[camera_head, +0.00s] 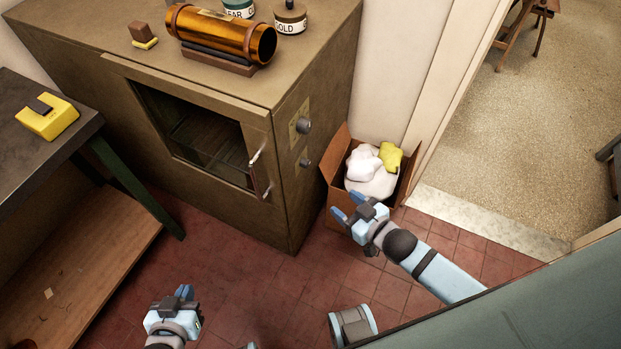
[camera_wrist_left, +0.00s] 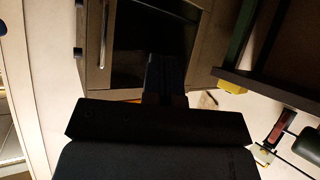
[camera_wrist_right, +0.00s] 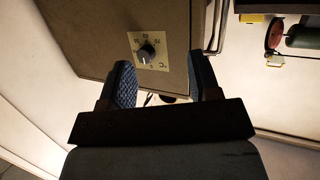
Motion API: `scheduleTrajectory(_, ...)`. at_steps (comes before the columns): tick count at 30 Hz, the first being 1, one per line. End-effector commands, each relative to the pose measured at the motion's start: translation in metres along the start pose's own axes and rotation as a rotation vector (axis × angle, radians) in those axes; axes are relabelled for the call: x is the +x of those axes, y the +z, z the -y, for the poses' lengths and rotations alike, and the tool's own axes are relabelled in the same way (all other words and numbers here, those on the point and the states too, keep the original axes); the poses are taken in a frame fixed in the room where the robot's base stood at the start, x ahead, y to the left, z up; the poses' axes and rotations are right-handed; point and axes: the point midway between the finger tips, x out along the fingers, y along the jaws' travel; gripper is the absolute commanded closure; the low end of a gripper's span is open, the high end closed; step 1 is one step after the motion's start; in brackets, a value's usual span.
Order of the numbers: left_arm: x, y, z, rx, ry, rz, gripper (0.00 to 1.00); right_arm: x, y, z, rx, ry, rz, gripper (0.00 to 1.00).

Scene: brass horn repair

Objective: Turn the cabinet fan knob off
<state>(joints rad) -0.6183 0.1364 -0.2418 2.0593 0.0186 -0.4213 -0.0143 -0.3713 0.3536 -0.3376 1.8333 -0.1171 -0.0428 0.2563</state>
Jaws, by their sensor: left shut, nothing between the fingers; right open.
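The olive-brown cabinet (camera_head: 190,85) has two dark round knobs on its right side. The upper knob (camera_head: 303,126) sits on a pale plate, and the lower knob (camera_head: 305,162) is below it. I cannot tell from their labels in the head view which is the fan knob. In the right wrist view a knob (camera_wrist_right: 146,53) sits on a dial plate with numbers and °C, beyond the fingers. My right gripper (camera_head: 348,205) is open and empty, lower than the knobs and apart from them. My left gripper (camera_head: 185,292) is shut and empty, low in front of the cabinet.
A cardboard box (camera_head: 338,185) with white and yellow cloths stands right of the cabinet, close to my right gripper. A brass tube (camera_head: 220,35) and jars are on the cabinet top. A bench (camera_head: 45,140) stands at the left. Tiled floor lies open in front.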

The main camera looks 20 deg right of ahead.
Motion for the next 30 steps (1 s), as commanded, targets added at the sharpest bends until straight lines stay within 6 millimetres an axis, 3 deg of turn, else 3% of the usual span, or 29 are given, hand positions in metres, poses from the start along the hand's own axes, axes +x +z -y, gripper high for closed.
scheduleTrajectory(1,0.019,0.025,0.000,-0.002,0.004,-0.010,1.00,0.022,0.029,-0.013,-0.033,-0.029,-0.050,0.43)
scheduleTrajectory(6,0.044,0.054,-0.001,-0.009,0.011,-0.029,1.00,0.064,0.061,-0.049,-0.104,-0.151,-0.190,0.43)
scheduleTrajectory(9,0.054,0.068,-0.001,-0.013,0.015,-0.036,1.00,0.081,0.075,-0.070,-0.140,-0.226,-0.244,0.43)
scheduleTrajectory(15,0.063,0.077,-0.004,-0.019,0.025,-0.050,1.00,0.095,0.089,-0.100,-0.183,-0.330,-0.286,0.43)
scheduleTrajectory(23,0.062,0.074,-0.007,-0.021,0.032,-0.060,1.00,0.109,0.083,-0.102,-0.188,-0.356,-0.296,0.43)
scheduleTrajectory(30,0.064,0.077,-0.006,-0.024,0.033,-0.066,1.00,0.151,0.071,-0.085,-0.189,-0.354,-0.296,0.43)
